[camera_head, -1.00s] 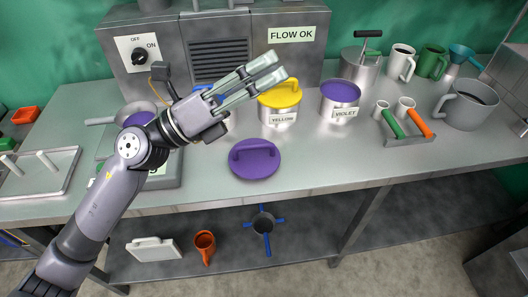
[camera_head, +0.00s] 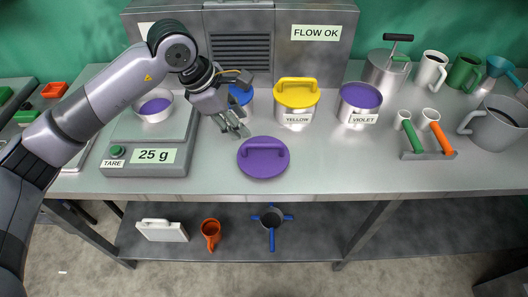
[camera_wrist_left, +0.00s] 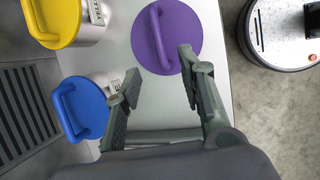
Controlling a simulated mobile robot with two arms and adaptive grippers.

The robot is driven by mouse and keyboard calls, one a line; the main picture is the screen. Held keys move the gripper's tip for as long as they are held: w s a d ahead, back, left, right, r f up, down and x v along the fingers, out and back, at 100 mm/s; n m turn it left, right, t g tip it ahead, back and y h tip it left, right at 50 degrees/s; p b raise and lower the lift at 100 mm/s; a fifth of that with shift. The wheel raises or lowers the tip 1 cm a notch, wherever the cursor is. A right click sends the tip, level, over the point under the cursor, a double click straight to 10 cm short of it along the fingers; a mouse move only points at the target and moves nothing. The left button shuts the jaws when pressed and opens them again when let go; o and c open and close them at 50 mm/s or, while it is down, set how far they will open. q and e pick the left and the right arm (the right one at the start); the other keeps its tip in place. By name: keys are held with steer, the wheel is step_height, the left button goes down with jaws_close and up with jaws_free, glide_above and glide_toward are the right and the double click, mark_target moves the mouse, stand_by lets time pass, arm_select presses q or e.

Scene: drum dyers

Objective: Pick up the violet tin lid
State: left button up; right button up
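The violet tin lid (camera_head: 263,158) lies flat on the steel table near its front edge, with its arched handle on top. It also shows at the top of the left wrist view (camera_wrist_left: 172,38), ahead of the fingers. My left gripper (camera_head: 238,130) points down just to the left of the lid and behind it. In the left wrist view my left gripper (camera_wrist_left: 152,72) has its two fingers spread apart with nothing between them. The fingers look apart from the lid's handle. The violet tin (camera_head: 360,103) stands open behind and to the right. My right gripper is not in view.
A yellow-lidded tin (camera_head: 296,100) stands behind the lid, and a blue-lidded tin (camera_wrist_left: 82,107) is close to my left gripper. A scale (camera_head: 150,155) reading 25 g is at left. A rack with green and orange handles (camera_head: 428,154) is at right.

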mark_target(258, 144)
arm_select(q)
steer(key=p+x, duration=0.1)
steer(key=x, duration=0.6)
steer(key=shift+d+p, duration=0.1)
steer(key=shift+p, duration=0.3)
steer(key=shift+w+d+f+p, duration=0.1)
steer(key=shift+d+f+p, duration=0.1)
steer(key=shift+f+p, duration=0.3)
steer(key=p+x, duration=0.1)
steer(key=x, duration=0.2)
steer(key=shift+f, duration=0.4)
steer(key=shift+w+d+f, duration=0.1)
steer(key=shift+w+f, duration=0.05)
steer(key=shift+f, duration=0.2)
jaws_close()
